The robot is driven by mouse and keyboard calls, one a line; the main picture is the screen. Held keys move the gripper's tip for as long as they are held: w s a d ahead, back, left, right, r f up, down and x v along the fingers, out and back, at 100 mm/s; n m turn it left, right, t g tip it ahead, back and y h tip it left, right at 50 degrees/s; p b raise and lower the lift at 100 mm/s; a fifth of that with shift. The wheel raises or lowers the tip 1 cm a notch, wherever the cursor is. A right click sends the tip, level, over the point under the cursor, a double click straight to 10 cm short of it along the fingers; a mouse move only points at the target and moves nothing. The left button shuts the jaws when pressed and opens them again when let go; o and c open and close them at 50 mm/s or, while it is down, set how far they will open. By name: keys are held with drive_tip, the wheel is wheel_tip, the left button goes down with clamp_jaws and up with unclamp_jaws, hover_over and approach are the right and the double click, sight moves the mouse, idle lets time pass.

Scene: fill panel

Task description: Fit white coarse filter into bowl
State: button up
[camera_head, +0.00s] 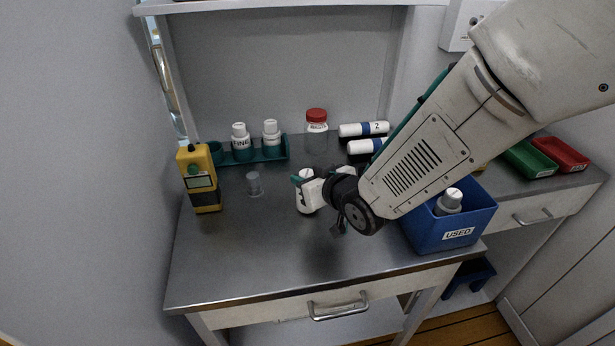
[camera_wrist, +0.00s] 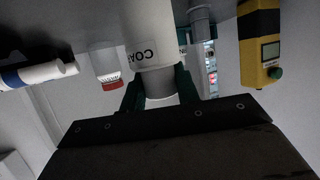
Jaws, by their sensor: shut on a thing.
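The white coarse filter (camera_head: 306,201) stands upright at the middle of the steel worktop; I cannot tell whether its base touches the surface. In the wrist view the white filter (camera_wrist: 149,38) shows part of a label, "COA", and a grey neck. My gripper (camera_wrist: 160,88) has its green fingers on both sides of that neck and is shut on it. In the head view my gripper (camera_head: 308,180) partly covers the filter. A small clear cup, likely the bowl (camera_head: 254,185), stands on the worktop left of the filter, apart from it. It seems empty.
A yellow meter (camera_head: 199,178) stands at the left edge. A green rack (camera_head: 240,156) with white bottles, one marked "FINE", and a red-capped jar (camera_head: 316,130) stand behind. A blue "USED" bin (camera_head: 458,226) holding a white filter stands right. The front worktop is clear.

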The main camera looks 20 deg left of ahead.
drive_tip(key=shift+f, duration=0.25)
drive_tip(key=o, duration=1)
drive_tip(key=shift+s, duration=0.1)
drive_tip(key=shift+r, duration=0.2)
drive_tip(key=v, duration=1.2)
drive_tip(key=shift+f, duration=0.2)
